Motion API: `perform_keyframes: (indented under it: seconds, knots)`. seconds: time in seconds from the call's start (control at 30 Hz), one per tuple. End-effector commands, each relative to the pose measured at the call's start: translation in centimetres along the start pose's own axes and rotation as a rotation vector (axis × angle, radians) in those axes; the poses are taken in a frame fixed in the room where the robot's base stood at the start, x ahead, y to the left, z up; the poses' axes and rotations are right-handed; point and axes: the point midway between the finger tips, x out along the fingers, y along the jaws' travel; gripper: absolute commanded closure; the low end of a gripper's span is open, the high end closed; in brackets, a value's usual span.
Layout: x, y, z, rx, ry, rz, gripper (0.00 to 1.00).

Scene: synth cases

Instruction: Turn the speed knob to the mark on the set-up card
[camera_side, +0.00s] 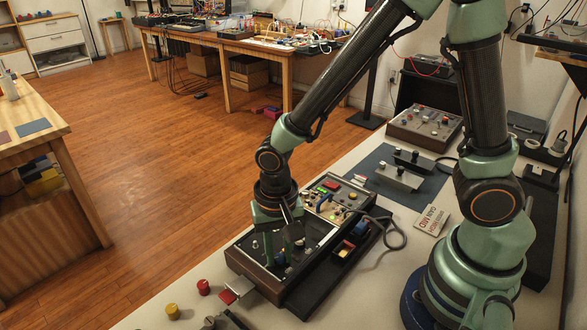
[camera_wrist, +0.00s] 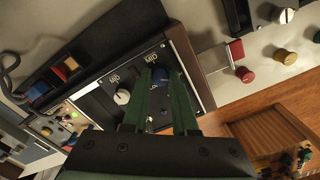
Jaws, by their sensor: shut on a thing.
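A panel box (camera_side: 262,288) with a dark face sits on the bench below my gripper. My gripper (camera_side: 279,256) points down at it, its green fingers shut on a blue knob (camera_wrist: 160,75). A white knob (camera_wrist: 122,97) stands beside it on the panel, outside the fingers. Small white labels are printed near the knobs, too small to read surely. The fingers partly cover the blue knob, and its pointer direction cannot be told.
A red knob (camera_side: 203,287) and a yellow knob (camera_side: 172,311) stand left of the box. A section with lit buttons (camera_side: 330,186) adjoins the panel behind. A small tray (camera_side: 352,243) of coloured blocks and a cable lie to the right. A blue-grey mat (camera_side: 385,160) lies behind.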

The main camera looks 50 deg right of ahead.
Motion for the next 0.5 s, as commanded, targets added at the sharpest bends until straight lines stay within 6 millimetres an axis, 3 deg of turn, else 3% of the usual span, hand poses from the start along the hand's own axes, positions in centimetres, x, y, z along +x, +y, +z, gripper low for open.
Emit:
perform_keyframes:
  seconds: [0.5]
  knots:
    - [-0.1,-0.01,-0.03,0.19,0.0,0.0,1.0]
